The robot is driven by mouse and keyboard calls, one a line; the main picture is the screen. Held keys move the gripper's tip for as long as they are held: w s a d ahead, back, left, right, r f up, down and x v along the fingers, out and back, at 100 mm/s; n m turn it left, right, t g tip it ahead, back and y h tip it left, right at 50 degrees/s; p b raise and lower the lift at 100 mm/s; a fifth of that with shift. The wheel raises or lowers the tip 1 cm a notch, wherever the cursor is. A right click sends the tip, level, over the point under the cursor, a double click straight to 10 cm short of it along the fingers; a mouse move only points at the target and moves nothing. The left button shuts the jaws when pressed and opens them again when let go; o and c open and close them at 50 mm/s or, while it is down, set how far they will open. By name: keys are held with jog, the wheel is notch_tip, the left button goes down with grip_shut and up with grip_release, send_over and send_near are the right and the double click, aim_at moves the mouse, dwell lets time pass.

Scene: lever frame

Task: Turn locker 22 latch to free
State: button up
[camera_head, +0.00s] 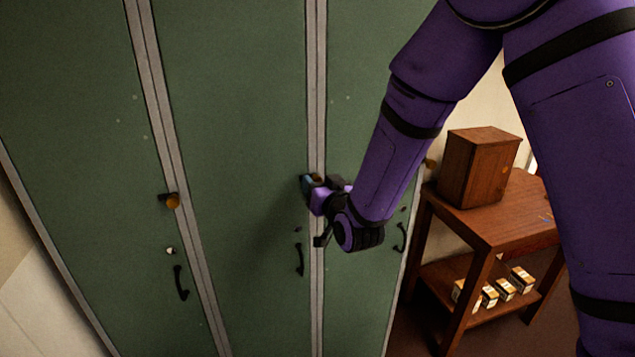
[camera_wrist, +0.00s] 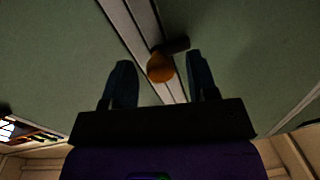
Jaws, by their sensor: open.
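A row of green lockers shows in the head view, with a middle door (camera_head: 235,110); no locker number is readable. My gripper (camera_head: 311,181) is at the middle door's right edge, by the grey post, and hides most of the latch there. In the wrist view my gripper (camera_wrist: 159,58) is open, one finger on each side of a latch with an orange round knob (camera_wrist: 160,68) and a short dark lever (camera_wrist: 176,46) pointing right. The fingers look apart from it; their depth relative to the knob is unclear.
Another orange-knobbed latch (camera_head: 172,201) is on the left door, above a dark handle (camera_head: 181,283). The middle door's handle (camera_head: 299,260) hangs below my gripper. At right, a wooden table (camera_head: 500,223) bears a brown cabinet (camera_head: 478,168), with small boxes on its lower shelf.

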jog(key=shift+w+a, duration=0.25)
jog(key=shift+w, duration=0.4)
jog(key=c, duration=0.9)
